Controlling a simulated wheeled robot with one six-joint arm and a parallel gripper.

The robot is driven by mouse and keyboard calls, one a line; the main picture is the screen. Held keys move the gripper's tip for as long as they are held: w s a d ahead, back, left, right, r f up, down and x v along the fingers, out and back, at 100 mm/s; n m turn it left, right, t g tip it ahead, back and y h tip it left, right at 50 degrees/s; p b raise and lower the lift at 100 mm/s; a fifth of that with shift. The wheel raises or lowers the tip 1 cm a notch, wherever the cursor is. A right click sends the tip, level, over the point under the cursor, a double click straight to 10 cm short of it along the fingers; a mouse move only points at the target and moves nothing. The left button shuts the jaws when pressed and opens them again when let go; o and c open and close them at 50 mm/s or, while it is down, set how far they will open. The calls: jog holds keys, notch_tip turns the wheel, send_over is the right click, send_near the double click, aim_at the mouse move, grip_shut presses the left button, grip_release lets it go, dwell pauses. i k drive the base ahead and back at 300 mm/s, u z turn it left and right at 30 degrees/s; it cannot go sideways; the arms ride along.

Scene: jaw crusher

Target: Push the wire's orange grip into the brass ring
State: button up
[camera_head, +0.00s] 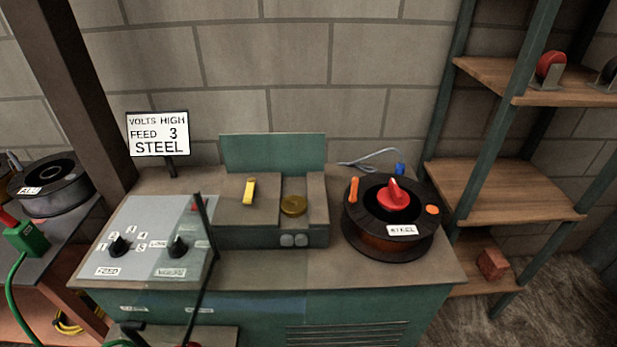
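An upright orange grip (353,188) stands at the left rim of the wire spool (360,222). The brass ring (293,205) is on the grey-brown feeder block left of the spool, apart from the orange grip. Any wire between the grip and the spool is too small to make out. My gripper is not in view.
A yellow lever (249,191) sits left of the brass ring. A control panel (150,225) with two black knobs is at the left, with a dark rod (205,240) in front. A sign (158,134) reads "VOLTS HIGH FEED 3 STEEL". Shelves (500,190) stand at right.

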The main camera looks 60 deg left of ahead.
aim_at(355, 181)
jog(key=u, duration=1.05)
jog(key=i, duration=0.9)
jog(key=u, duration=1.05)
